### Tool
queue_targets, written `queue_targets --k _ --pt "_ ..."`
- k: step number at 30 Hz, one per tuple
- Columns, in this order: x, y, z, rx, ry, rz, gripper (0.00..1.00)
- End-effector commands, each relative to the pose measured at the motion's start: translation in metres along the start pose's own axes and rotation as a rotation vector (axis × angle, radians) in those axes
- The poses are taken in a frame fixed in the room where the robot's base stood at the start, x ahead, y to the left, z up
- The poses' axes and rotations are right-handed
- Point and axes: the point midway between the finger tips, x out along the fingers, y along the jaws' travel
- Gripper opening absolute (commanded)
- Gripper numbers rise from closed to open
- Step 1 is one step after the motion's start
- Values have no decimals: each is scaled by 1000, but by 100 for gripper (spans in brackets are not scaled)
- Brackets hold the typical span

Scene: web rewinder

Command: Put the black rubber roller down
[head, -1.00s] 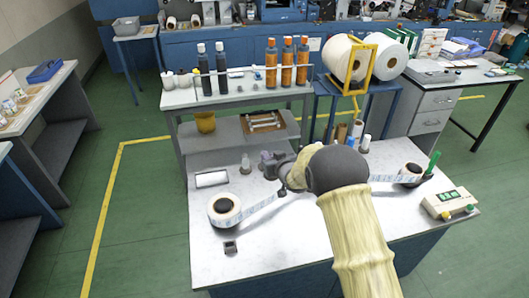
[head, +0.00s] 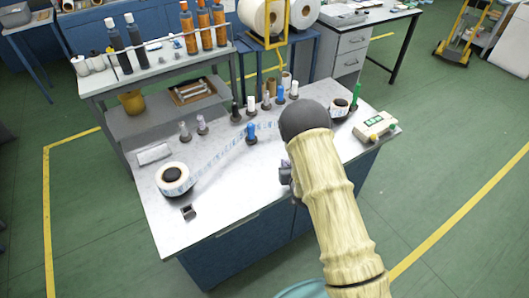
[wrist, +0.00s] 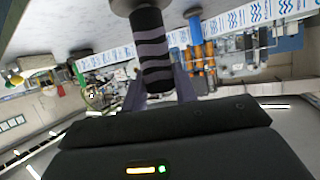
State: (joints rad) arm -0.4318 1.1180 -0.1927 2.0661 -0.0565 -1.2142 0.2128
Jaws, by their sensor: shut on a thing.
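My gripper (wrist: 160,90) is shut on a black rubber roller (wrist: 152,50) with grey bands, seen close up in the wrist view. The roller's round grey end disc is at the top edge of that view, near the pale table surface; I cannot tell whether it touches. In the head view, my gripper (head: 285,172) shows only partly beside my arm, over the right half of the white worktable (head: 225,205). The held roller is hidden there.
A blue roller (head: 251,133) stands mid-table, and it also shows in the wrist view (wrist: 195,30). Several rollers stand along the back edge. A label reel (head: 175,179) and its web lie left. A control box (head: 376,126) is right.

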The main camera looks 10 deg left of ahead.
Motion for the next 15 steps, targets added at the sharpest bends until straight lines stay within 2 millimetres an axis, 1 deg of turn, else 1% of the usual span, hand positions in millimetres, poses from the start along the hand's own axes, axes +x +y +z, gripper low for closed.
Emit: queue_targets --k 1,3,5,8,9,12,15 --pt "-7 16 8 10 6 32 0" --pt "-18 35 20 22 5 70 0" --pt "-28 51 31 33 6 104 0" --pt "-44 75 52 50 8 158 0" --pt "-49 84 62 57 9 179 0" --pt "-61 101 83 70 11 221 0" --pt "-68 113 101 80 12 251 0"
